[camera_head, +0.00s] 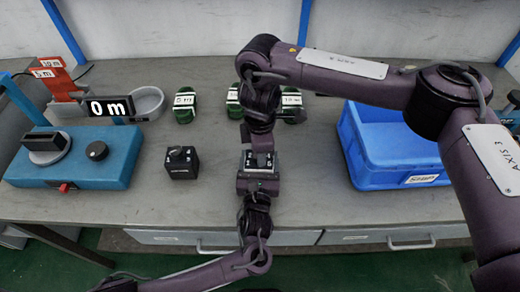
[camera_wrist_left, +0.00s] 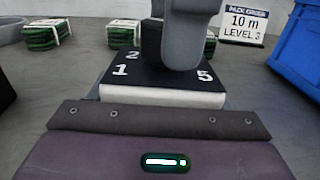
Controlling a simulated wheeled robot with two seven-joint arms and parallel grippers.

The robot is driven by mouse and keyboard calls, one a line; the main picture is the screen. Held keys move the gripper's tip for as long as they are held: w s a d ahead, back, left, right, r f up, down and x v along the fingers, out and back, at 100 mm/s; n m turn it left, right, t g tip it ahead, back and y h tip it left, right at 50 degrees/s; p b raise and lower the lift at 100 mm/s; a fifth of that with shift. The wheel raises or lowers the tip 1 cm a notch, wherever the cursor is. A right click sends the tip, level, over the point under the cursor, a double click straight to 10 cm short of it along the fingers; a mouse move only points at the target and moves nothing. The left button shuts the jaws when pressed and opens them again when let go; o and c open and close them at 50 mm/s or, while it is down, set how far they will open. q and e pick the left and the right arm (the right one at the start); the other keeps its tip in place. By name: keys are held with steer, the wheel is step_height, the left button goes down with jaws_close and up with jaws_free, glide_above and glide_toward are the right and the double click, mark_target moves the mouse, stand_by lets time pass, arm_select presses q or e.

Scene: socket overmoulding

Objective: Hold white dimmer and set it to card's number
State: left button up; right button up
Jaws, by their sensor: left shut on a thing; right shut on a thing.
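The white dimmer (camera_head: 258,161) has a black dial face and sits in my left gripper (camera_head: 258,174), held up over the front part of the bench. In the left wrist view the dimmer (camera_wrist_left: 160,96) shows its white side and the numbers 1, 2 and 5. My right gripper (camera_head: 260,146) comes down from above and is shut on the dimmer's knob; its grey fingers (camera_wrist_left: 183,35) hide the knob and its pointer. The card (camera_wrist_left: 244,22) stands behind to the right and reads "PICK ORDER 10 m LEVEL 3".
A black dimmer (camera_head: 182,163) stands left on the bench. A blue machine (camera_head: 100,172), a "0 m" display (camera_head: 109,107), a grey bowl (camera_head: 148,101) and red racks (camera_head: 62,84) are farther left. Green coils (camera_head: 185,106) lie behind. A blue crate (camera_head: 400,180) is at the right.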

steer(key=m, duration=0.5)
steer(key=shift+m, duration=0.3)
steer(key=m, duration=0.5)
steer(key=shift+s+m, duration=0.1)
steer(key=shift+m, duration=0.2)
steer(key=o, duration=1)
steer(key=shift+r, duration=0.15)
step_height(320, 180, up, 12)
steer(key=shift+f, duration=0.1)
